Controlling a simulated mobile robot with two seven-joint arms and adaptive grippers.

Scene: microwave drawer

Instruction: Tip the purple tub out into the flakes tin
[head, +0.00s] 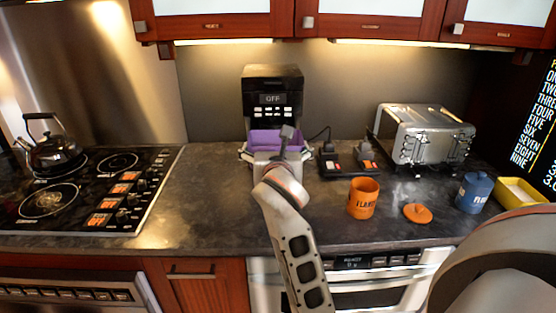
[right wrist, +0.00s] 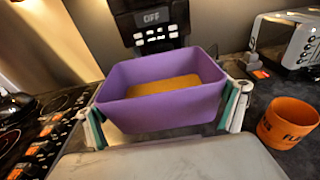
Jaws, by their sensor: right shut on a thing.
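The purple tub (head: 272,138) is upright in front of the black coffee machine, and it also shows in the right wrist view (right wrist: 162,108) with a flat orange-brown filling inside. My right gripper (head: 276,154) is shut on the tub, with one finger at each side wall; both fingers show in the right wrist view (right wrist: 165,114). I cannot tell if the tub's base touches the counter. The orange flakes tin (head: 362,199) stands upright and lidless on the counter, right of the tub; it also shows in the right wrist view (right wrist: 288,122). My left gripper is out of view.
An orange lid (head: 417,213) lies right of the tin. A blue tin (head: 474,191) and a yellow tub (head: 522,193) with white contents stand further right. A toaster (head: 428,137) is behind. The coffee machine (head: 272,92) is behind the purple tub. A stovetop (head: 85,190) with kettle is left.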

